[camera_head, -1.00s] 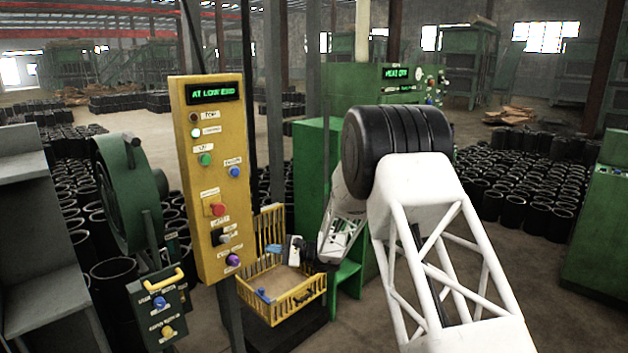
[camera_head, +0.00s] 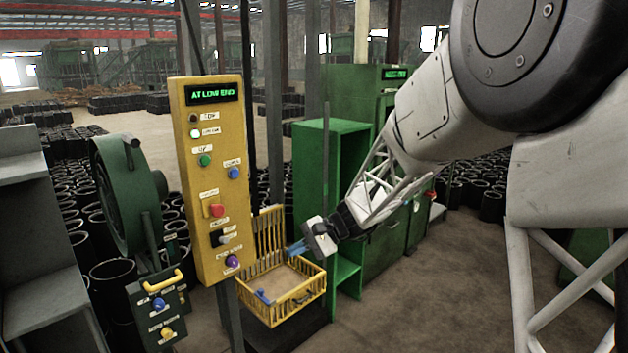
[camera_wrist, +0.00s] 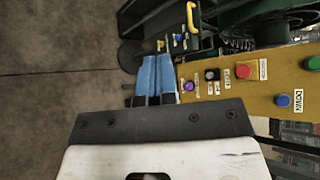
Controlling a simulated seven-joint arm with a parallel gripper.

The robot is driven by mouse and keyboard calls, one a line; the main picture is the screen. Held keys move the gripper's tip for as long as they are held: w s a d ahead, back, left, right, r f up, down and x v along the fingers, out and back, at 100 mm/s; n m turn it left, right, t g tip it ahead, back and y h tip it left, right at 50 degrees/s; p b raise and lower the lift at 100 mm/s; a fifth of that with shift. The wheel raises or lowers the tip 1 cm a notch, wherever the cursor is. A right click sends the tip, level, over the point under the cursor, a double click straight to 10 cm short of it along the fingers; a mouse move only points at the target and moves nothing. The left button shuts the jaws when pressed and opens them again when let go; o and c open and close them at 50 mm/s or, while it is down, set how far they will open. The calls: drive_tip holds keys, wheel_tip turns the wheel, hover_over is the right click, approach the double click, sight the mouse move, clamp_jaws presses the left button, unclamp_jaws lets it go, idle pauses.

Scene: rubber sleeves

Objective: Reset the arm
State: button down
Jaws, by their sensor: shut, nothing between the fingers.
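My gripper (camera_head: 296,249) hangs in front of the green machine, just above and to the right of the yellow basket. Its blue fingers are together and empty; they also fill the middle of the wrist view (camera_wrist: 156,76). My white arm crosses the right side of the head view and hides much of the green machine. The yellow control panel (camera_head: 208,180) stands left of my gripper, with its display reading "AT LOW END". In the wrist view the panel (camera_wrist: 262,85) lies to the right of the fingers, and they appear apart from its buttons.
The yellow basket (camera_head: 298,304) is below my gripper and holds a small blue item (camera_head: 263,296). A green cabinet (camera_head: 325,170) stands behind. A dark green button box (camera_head: 160,308) with a yellow handle is at lower left. Black rubber sleeves (camera_head: 112,280) crowd the floor.

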drive_tip(key=s+d+r+n+t+h, duration=0.1)
drive_tip(key=s+d+h, duration=0.3)
drive_tip(key=s+d, duration=0.3)
drive_tip(key=s+d+r+n+t+h, duration=0.1)
drive_tip(key=s+d+h, duration=0.3)
drive_tip(key=s, duration=1.3)
drive_tip(key=s+d+r+n+t+h, duration=0.1)
drive_tip(key=s+d+h, duration=0.3)
drive_tip(key=s+d, duration=0.8)
drive_tip(key=shift+s+r+n+t+h, duration=0.15)
drive_tip(key=shift+r+n+t+h, duration=0.3)
drive_tip(key=shift+t, duration=0.45)
